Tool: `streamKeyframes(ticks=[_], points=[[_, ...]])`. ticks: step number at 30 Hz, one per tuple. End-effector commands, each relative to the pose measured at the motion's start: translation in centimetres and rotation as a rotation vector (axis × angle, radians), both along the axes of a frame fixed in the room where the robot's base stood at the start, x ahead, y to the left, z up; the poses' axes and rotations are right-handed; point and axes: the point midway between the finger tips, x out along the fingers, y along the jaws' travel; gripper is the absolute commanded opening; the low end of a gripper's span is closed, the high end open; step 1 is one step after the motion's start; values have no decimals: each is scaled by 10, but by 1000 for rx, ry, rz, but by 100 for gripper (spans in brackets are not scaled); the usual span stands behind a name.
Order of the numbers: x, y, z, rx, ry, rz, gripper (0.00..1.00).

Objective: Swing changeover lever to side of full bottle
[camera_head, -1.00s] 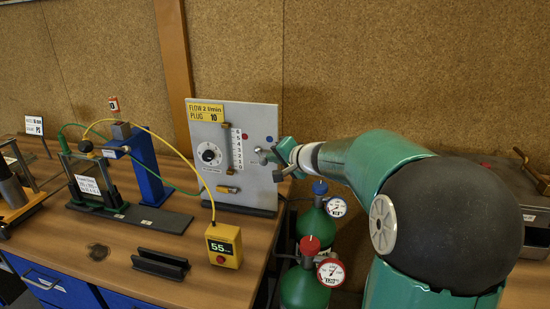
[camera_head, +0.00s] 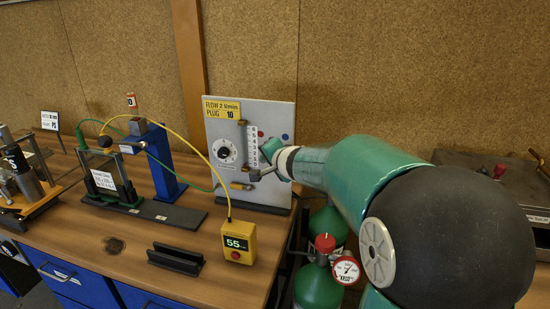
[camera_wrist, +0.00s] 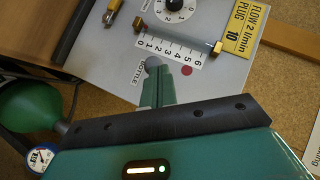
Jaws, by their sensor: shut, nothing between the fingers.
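The upright grey panel (camera_head: 222,112) carries a dial, a scale, and a red and a blue dot. A grey round knob (camera_wrist: 152,63), seemingly the changeover lever's end, shows at the tips of my gripper (camera_wrist: 156,86) in the wrist view, by a partly covered "BOTTLE" label. Whether they touch, I cannot tell. My gripper (camera_head: 270,165) is shut at the panel's lower right in the head view and hides most of the lever. A red-capped green bottle (camera_head: 318,287) with a red-rimmed gauge (camera_head: 346,270) stands beside the bench.
A blue-rimmed gauge (camera_wrist: 44,158) and a green bottle (camera_wrist: 28,106) show in the wrist view. A yellow meter (camera_head: 238,243) reading 55 and a black holder (camera_head: 176,259) stand before the panel. A blue stand (camera_head: 162,165) is further left.

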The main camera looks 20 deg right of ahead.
Motion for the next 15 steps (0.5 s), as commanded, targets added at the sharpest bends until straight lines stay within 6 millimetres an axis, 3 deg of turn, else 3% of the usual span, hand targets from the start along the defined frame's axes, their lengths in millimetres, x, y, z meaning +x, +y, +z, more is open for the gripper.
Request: streamKeyframes(ticks=[8, 15], points=[[14, 19, -1, 1, 0, 3, 0], [13, 15, 0, 0, 0, 0, 0]])
